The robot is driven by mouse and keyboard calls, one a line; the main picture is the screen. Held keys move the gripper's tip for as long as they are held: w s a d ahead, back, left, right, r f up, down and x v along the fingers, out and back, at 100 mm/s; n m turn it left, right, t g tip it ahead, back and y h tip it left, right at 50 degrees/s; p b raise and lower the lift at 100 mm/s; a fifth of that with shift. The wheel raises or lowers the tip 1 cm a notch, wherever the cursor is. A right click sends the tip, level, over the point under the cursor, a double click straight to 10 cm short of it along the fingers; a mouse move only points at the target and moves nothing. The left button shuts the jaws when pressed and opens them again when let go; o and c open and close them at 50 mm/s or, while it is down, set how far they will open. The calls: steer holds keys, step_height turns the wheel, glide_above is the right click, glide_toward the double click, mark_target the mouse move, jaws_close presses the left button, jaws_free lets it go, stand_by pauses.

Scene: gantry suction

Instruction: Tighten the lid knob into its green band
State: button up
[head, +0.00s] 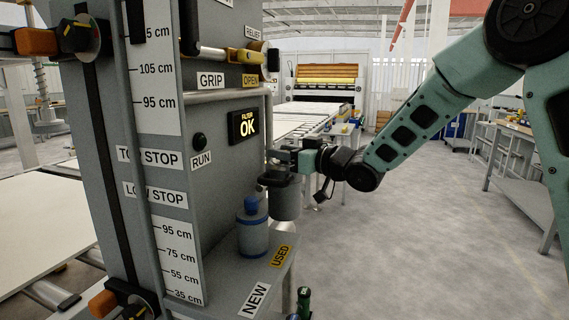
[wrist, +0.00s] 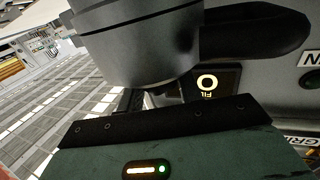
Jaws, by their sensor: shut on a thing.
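The dark lid knob (head: 272,181) is at the top of a grey cylindrical housing (head: 286,204) on the right side of the machine column. My gripper (head: 285,168) is at the knob, shut on it, and largely hides the grip. The gripper's fingers are mostly hidden there. I cannot make out the green band or where the knob points.
A grey-blue canister with a blue top (head: 252,230) stands on the shelf marked USED and NEW (head: 268,275), below the housing. A RUN button (head: 199,141) and GRIP lever (head: 222,52) are on the column. Open floor lies to the right.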

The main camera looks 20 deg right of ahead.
steer(key=shift+f+m+t+h+b, duration=0.15)
steer(key=shift+m+t+h+b, duration=0.5)
steer(key=shift+h+b, duration=0.3)
steer(key=shift+m+h, duration=0.25)
steer(key=shift+r, duration=0.2)
steer(key=o, duration=1)
steer(key=shift+c, duration=0.2)
steer(key=v, duration=1.7)
steer(key=shift+s, duration=0.25)
steer(key=shift+f, duration=0.15)
